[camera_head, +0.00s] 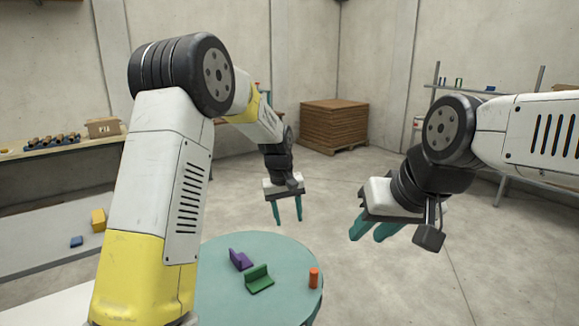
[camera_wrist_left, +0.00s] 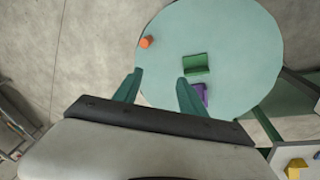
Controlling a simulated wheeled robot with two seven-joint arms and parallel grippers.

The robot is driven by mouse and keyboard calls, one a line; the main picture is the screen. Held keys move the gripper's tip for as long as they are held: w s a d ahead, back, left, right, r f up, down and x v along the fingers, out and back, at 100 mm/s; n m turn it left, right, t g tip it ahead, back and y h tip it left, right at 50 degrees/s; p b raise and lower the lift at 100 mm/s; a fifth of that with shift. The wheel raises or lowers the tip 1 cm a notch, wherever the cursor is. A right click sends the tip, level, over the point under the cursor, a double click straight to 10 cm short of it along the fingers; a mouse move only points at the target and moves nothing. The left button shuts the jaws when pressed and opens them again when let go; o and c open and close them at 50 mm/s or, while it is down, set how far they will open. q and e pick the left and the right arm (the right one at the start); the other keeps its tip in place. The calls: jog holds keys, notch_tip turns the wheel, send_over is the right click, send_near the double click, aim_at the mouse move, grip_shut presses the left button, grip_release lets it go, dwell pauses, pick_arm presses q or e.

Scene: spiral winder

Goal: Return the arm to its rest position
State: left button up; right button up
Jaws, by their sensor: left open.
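My left gripper (camera_head: 288,218) hangs pointing down beyond the round teal table, above the floor in the head view. Its teal fingers are apart with nothing between them, as the left wrist view (camera_wrist_left: 160,77) also shows. My right gripper (camera_head: 366,238) is at the right of the head view, its fingers angled down and left. Its two fingers look apart, and I see nothing held. On the round table (camera_head: 225,300) lie a green bracket-like piece (camera_head: 259,279), a purple one (camera_head: 240,260) and an upright orange cylinder (camera_head: 314,278).
A grey surface at left (camera_head: 45,235) holds a yellow block (camera_head: 98,220) and a blue block (camera_head: 76,241). A wooden bench (camera_head: 50,150) with a box stands behind. A brown stack (camera_head: 334,122) stands at the back, and a shelf (camera_head: 500,96) at right. Open floor lies between.

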pick_arm(q)
jog(key=s+a+r+m+t, duration=0.1)
jog(key=s+a+r, duration=0.4)
jog(key=s+r, duration=0.2)
jog(key=s+a+r+t, duration=0.1)
jog(key=s+a+r, duration=0.4)
jog(key=s+r, duration=0.2)
jog(key=s+a+r+m+t, duration=0.1)
jog(key=s+a, duration=0.3)
jog(key=s, duration=1.1)
jog(key=shift+s+a+t+h, duration=0.15)
jog(key=shift+s+t+h, duration=0.2)
jog(key=shift+t, duration=0.45)
jog(key=shift+r, duration=0.15)
